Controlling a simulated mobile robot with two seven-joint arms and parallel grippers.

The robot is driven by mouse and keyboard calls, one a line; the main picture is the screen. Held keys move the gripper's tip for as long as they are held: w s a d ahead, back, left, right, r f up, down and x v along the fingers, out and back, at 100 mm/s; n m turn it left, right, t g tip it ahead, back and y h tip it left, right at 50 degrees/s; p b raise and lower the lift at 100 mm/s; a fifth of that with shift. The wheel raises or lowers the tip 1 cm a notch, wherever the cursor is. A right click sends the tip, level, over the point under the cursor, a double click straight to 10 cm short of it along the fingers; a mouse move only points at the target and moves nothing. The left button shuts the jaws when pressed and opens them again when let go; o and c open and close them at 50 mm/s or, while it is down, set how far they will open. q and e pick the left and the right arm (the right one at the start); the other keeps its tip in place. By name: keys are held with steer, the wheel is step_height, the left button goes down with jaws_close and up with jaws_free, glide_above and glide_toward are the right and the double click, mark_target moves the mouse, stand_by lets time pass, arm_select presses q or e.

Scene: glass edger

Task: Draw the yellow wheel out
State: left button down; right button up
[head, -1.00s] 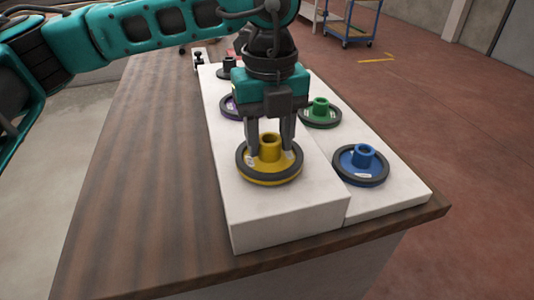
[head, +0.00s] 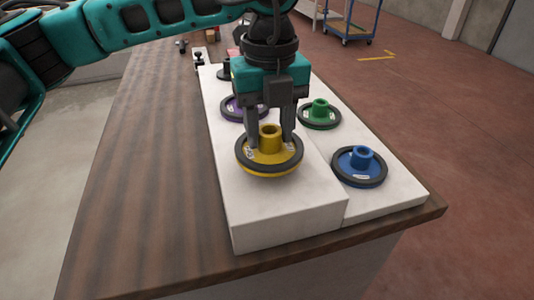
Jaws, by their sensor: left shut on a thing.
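The yellow wheel (head: 270,166) has a dark outer ring and a raised yellow hub. My left gripper (head: 270,140) points down from above and is shut on the yellow wheel at its hub. The wheel appears slightly raised above the white block (head: 286,222), with its yellow underside showing below the ring. My right gripper is not in view.
A purple wheel (head: 232,108) lies just behind the gripper, partly hidden. A green wheel (head: 319,117) and a blue wheel (head: 359,167) lie on the lower white block to the right. The wooden table (head: 130,190) is clear on the left.

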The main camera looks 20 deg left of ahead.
arm_select(q)
steer(key=shift+r+p, duration=1.1)
steer(key=shift+r, duration=0.95)
steer(key=shift+r, duration=0.1)
step_height(320, 180, up, 4)
steer(key=shift+f+p, duration=0.1)
steer(key=shift+p, duration=1)
